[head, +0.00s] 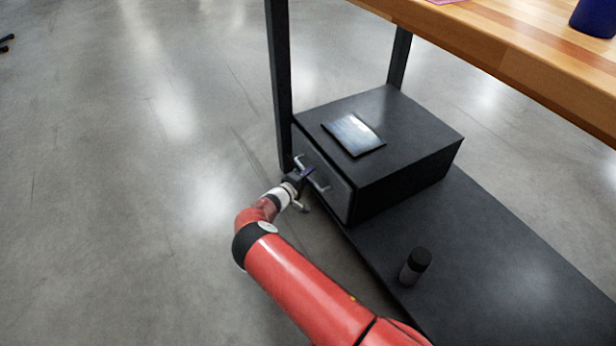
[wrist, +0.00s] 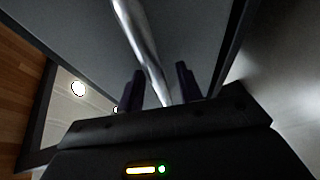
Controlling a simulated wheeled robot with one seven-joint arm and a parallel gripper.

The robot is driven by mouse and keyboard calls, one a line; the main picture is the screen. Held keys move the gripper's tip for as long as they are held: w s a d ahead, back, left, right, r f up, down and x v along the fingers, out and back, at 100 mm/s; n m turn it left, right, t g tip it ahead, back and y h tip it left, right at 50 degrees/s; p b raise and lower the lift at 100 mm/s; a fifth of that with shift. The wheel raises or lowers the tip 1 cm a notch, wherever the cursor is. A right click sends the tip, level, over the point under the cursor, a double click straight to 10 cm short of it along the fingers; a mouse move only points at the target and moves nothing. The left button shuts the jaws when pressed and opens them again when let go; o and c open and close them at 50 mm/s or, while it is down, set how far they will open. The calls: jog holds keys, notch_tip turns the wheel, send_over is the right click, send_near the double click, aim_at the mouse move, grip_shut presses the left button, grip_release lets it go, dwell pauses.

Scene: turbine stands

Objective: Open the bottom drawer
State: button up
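The drawer unit is a black box (head: 415,142) on the low shelf under the workbench. Its dark front panel (head: 341,195) faces left and looks flush with the box. A silver bar handle (head: 322,187) runs along that front, partly hidden by my gripper (head: 306,173). In the wrist view, the handle (wrist: 143,45) passes between the two dark fingers of my gripper (wrist: 160,85). The fingers stand apart with gaps beside the bar, so the gripper is open around it. Only one drawer front shows.
A flat tablet-like panel (head: 354,135) lies on the box. A dark bottle (head: 415,267) stands on the black shelf (head: 480,260). The wooden tabletop (head: 500,45) overhangs at upper right, and a black table leg (head: 279,90) rises beside the drawer front.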

jog(key=shift+c, duration=0.5)
grip_shut()
